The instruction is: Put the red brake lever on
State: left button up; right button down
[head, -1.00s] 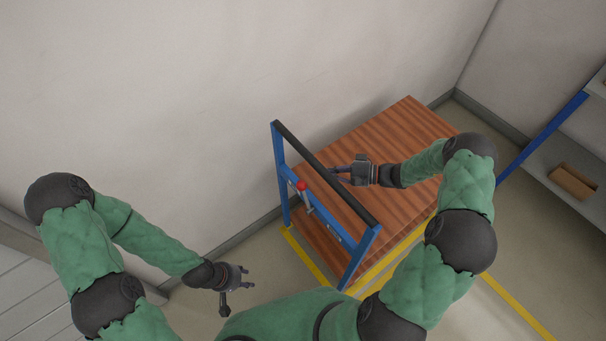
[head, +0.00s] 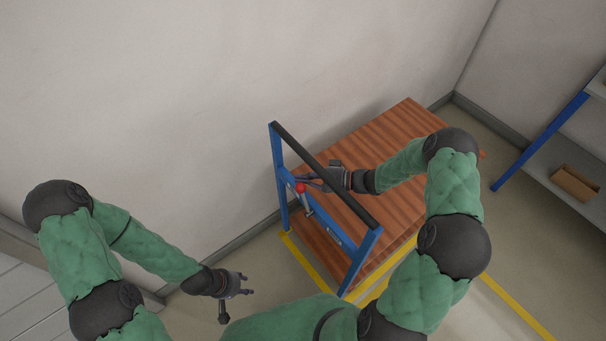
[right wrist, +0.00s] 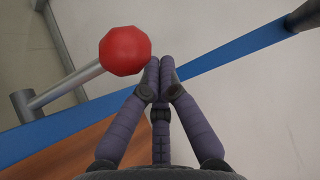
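The brake lever is a grey rod with a red ball knob (head: 300,188), mounted on the blue crossbar of the cart's handle frame. In the right wrist view the red knob (right wrist: 125,50) is large, just left of my right fingertips. My right gripper (head: 310,178) reaches over the cart to the knob's right side. In the right wrist view its fingers (right wrist: 159,65) are together with nothing seen between them. Whether they touch the knob is unclear. My left gripper (head: 248,285) hangs left of the cart, empty, with its fingers apart.
The cart has a wooden deck (head: 400,135) and a blue frame with a black top bar (head: 325,172), close to my right forearm. A wall stands behind. A shelf with a cardboard box (head: 575,184) is at the right. Yellow floor lines surround the cart.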

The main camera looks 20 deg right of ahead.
aim_at(303, 184)
jog(key=shift+s+r, duration=0.1)
jog(key=shift+s, duration=0.2)
jog(key=shift+s, duration=0.1)
jog(key=shift+s+d+r+n+t+y+b, duration=0.2)
jog(key=shift+s+d+n+t+y+b, duration=0.15)
jog(key=shift+s+b, duration=0.5)
jog(key=shift+s+d+r+n+t+y+b, duration=0.2)
jog(key=shift+s+n+t+y+b, duration=0.1)
jog(key=shift+s+n+y+b, duration=0.25)
jog(key=shift+s+d+r+n+t+y+b, duration=0.2)
jog(key=shift+s+n+t+y+b, duration=0.1)
jog(key=shift+s+b, duration=0.25)
jog(key=shift+y, duration=0.3)
jog(key=shift+s+d+r, duration=0.1)
jog(key=shift+s+d, duration=0.25)
jog(key=shift+s, duration=0.6)
jog(key=shift+s+d+f, duration=0.1)
jog(key=shift+s+d, duration=0.2)
jog(key=shift+s, duration=0.65)
jog(key=shift+s+d+r, duration=0.1)
jog(key=shift+s+d, duration=0.25)
jog(key=shift+s, duration=0.8)
jog(key=shift+s+f, duration=0.1)
jog(key=shift+f, duration=0.15)
